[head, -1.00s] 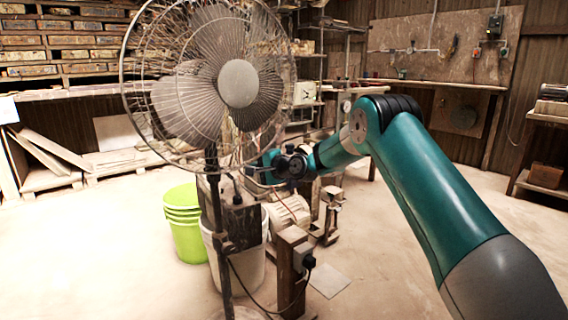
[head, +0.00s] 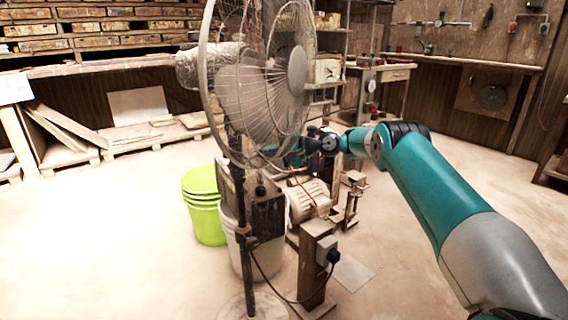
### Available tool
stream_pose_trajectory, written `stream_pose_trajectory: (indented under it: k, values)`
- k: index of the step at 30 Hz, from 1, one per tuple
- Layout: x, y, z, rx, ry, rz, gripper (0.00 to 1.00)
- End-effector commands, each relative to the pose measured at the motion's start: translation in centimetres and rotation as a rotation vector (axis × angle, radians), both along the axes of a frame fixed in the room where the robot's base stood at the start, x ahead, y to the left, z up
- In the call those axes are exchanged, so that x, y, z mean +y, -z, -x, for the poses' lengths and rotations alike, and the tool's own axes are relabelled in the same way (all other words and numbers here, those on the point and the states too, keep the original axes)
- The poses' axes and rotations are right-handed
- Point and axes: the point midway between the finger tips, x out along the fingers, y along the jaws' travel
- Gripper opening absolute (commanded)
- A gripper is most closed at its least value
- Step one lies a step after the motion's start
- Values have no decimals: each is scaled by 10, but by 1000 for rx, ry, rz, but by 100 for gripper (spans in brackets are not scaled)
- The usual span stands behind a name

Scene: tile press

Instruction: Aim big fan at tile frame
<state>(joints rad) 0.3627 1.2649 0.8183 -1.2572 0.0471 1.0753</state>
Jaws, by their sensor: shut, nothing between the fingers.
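The big fan (head: 298,72) stands on a dark pole at the centre left. Its round wire cage is seen at an angle, with the hub facing right and the motor housing (head: 208,66) behind it at left. My gripper (head: 284,158) is at the lower right edge of the cage, and its fingers look shut. The cage wires and dark parts around it partly hide the fingertips. I cannot tell whether they touch the cage. I cannot clearly pick out the tile frame.
A motor-driven machine (head: 308,196) stands just right of the fan pole, with a wooden post and cable in front. A green bucket stack (head: 204,205) and a white bucket (head: 243,250) stand beside the pole. The floor at left is clear.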

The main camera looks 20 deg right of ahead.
Motion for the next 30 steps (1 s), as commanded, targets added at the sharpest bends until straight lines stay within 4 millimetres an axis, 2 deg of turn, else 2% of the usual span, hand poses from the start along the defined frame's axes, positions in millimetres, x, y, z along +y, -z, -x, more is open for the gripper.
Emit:
stream_pose_trajectory:
  k: [9, 19, 25, 30]
  values:
    - [7, 0, 0, 1, -16, -1, 0]
    - [0, -3, 3, 1, -14, -1, 0]
    - [-18, -13, 17, 3, -28, -1, 0]
    - [-56, -19, 40, 2, -23, -1, 0]
